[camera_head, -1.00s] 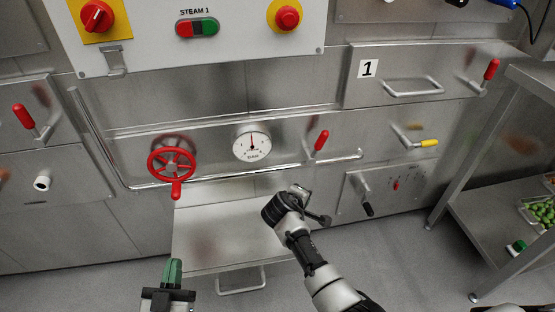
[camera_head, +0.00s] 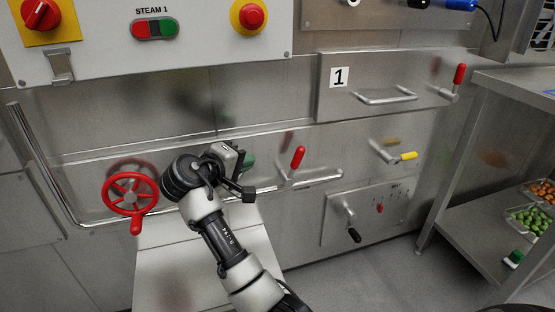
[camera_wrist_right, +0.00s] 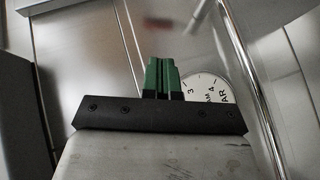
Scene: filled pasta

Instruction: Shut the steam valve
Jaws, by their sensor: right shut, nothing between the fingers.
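A red handwheel (camera_head: 131,190) with a knob handle stands at the left in the head view, in front of the steel wall. A red-handled lever (camera_head: 298,157) sits on the horizontal pipe, its handle pointing up and slightly right. My right gripper (camera_head: 249,162) is between the two, nearer the lever and left of it, touching neither as far as I can see. Its green fingers are shut and empty, as the right wrist view also shows (camera_wrist_right: 163,78). The steam gauge (camera_wrist_right: 204,91) shows partly behind them; my arm hides it in the head view. My left gripper is out of view.
A control panel (camera_head: 110,60) with knobs and buttons hangs above. A steel surface (camera_head: 165,268) juts out below. Pull handle (camera_head: 385,97), yellow lever (camera_head: 404,157) and black lever (camera_head: 352,232) are at the right. A shelf rack (camera_head: 478,225) with food trays stands far right.

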